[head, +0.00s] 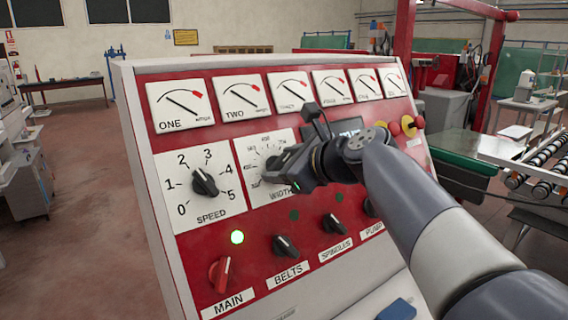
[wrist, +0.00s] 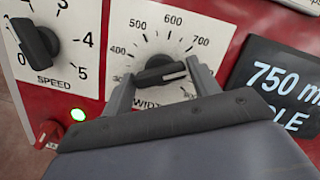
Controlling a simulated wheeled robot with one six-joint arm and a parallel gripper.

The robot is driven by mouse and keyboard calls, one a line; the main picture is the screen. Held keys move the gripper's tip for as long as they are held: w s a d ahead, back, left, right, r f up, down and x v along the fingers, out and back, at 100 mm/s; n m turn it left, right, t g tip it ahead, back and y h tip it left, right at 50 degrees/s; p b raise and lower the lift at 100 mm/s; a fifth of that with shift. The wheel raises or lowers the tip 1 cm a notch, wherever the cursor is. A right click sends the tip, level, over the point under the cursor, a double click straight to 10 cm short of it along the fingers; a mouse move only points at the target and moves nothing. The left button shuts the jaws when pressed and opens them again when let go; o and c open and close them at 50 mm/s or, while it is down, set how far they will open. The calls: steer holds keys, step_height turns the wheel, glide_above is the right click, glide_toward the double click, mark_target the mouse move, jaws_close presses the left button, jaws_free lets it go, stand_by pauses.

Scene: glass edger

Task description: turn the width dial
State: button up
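The width dial (wrist: 160,70) is a black knob with a white pointer line, on a white scale plate (wrist: 170,42) marked from 300 up past 700. Its pointer faces right, below the 700 mark; the scale there is hidden by a finger. My gripper (wrist: 161,72) has its two grey fingers apart, one on each side of the knob, with the tips close to its ends. I cannot tell if they touch it. In the head view my gripper (head: 278,163) covers most of the dial.
The speed dial (head: 204,182) is left of the width plate. A display reading 750 (wrist: 280,80) is to its right. Below are a lit green lamp (head: 237,237), the red main switch (head: 220,272), and the belts (head: 285,246) and spindles (head: 333,223) switches. Meters (head: 180,102) line the top.

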steer(key=c, duration=0.6)
steer(key=shift+n, duration=0.4)
steer(key=n, duration=0.3)
steer(key=shift+g+b, duration=0.3)
steer(key=shift+b, duration=0.05)
steer(key=n+g, duration=0.1)
steer(key=n, duration=0.3)
steer(key=shift+n, duration=0.3)
steer(key=n, duration=0.4)
steer(key=shift+w+r+n+g, duration=0.1)
steer(key=shift+n+g, duration=0.2)
steer(key=shift+g, duration=0.1)
steer(key=shift+n+h, duration=0.3)
steer(key=shift+n, duration=1.4)
